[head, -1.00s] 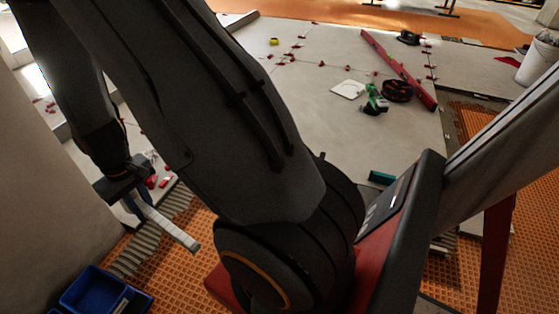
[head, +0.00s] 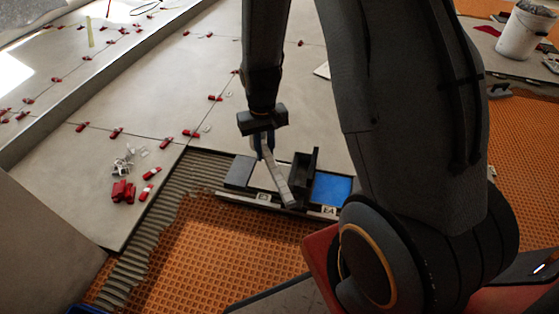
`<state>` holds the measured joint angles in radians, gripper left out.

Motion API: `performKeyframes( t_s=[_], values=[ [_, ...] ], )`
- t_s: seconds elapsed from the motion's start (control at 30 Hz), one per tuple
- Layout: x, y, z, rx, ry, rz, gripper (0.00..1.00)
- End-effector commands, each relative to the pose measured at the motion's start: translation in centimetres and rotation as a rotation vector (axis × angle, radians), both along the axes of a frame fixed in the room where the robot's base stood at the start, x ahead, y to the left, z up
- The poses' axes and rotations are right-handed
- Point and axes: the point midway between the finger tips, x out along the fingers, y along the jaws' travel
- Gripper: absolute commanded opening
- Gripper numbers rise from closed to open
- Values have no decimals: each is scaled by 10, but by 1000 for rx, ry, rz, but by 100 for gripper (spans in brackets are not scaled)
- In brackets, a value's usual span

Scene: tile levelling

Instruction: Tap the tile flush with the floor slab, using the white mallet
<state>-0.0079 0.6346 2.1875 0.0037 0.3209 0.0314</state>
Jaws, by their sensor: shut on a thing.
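My gripper (head: 262,142) hangs from the arm near the middle of the head view. It is shut on a pale bar-shaped thing, which I take to be the white mallet (head: 279,178). The mallet slants down and to the right in front of a dark tray, and I cannot tell whether it touches it. Its far end is over the tray's front part. The floor slab (head: 130,90) is grey tiling with thin joints, left of and behind the gripper. I cannot single out the tile to be tapped, or tell its height.
The dark tray (head: 255,202) has a blue section (head: 332,188) at its right. Red clips (head: 123,191) and small pale pieces (head: 122,165) lie on the slab. Ridged mortar (head: 180,178) borders orange matting (head: 220,235). A white bucket (head: 519,34) stands at the far right.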

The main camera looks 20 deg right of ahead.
Motion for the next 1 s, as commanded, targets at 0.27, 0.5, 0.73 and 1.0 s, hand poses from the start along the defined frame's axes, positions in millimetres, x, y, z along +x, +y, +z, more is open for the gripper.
performKeyframes(
  t_s=[0.27, 0.5, 0.73, 1.0],
  values=[
    [46, 5, -61, 5, 15, -234, 0],
    [75, 8, -128, 7, 26, -467, 0],
    [85, 11, -163, 7, 31, -584, 0],
    [87, 11, -177, 7, 31, -604, 0]
  ],
)
